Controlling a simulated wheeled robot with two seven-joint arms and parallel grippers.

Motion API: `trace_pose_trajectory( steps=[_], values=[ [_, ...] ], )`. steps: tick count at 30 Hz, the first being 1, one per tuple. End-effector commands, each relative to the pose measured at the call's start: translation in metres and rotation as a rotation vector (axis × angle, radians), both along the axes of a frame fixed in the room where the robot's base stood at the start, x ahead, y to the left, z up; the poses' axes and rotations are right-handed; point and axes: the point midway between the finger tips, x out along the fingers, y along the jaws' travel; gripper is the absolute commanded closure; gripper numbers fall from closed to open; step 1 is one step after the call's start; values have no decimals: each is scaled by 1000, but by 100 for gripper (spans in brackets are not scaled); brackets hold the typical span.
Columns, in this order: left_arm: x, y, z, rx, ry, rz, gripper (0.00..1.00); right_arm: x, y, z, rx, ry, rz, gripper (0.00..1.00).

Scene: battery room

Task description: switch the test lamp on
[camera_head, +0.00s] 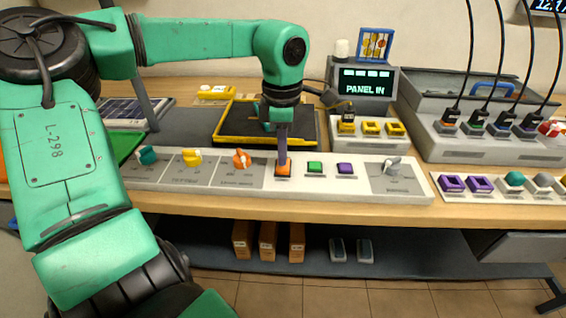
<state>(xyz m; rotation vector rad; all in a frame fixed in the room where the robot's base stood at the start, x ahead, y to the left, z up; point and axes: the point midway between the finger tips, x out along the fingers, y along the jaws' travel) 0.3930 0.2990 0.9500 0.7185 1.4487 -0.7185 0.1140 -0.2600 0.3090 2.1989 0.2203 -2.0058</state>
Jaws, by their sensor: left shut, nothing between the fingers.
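A long pale control panel (255,182) lies along the front of the bench. It bears a teal knob (147,155), a yellow knob (192,157), an orange knob (241,159), an orange button (283,170), a green button (315,167), a purple button (345,168) and a grey knob (391,166). My left gripper (282,161) is shut and points straight down at the orange button, its tips at or just above it; I cannot tell whether they touch. No lit test lamp can be made out. My right gripper is out of view.
A screen (366,82) reading "PANEL IN" stands behind. A black tray with a yellow rim (225,145) lies behind my gripper. A block with yellow sockets (370,128) and a grey unit with cables (470,148) stand to the right. Another pale strip (495,197) holds purple and round pieces.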

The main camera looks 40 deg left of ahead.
Motion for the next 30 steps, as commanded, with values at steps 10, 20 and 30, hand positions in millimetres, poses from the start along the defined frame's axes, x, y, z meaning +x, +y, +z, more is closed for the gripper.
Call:
trace_pose_trajectory(
  steps=[10,20,30],
  values=[
    [0,0,-1,0,0,0,100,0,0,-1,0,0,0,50],
    [0,0,-6,0,0,0,100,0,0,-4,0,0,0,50],
    [0,0,-11,0,0,0,100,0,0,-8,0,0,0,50]
  ],
)
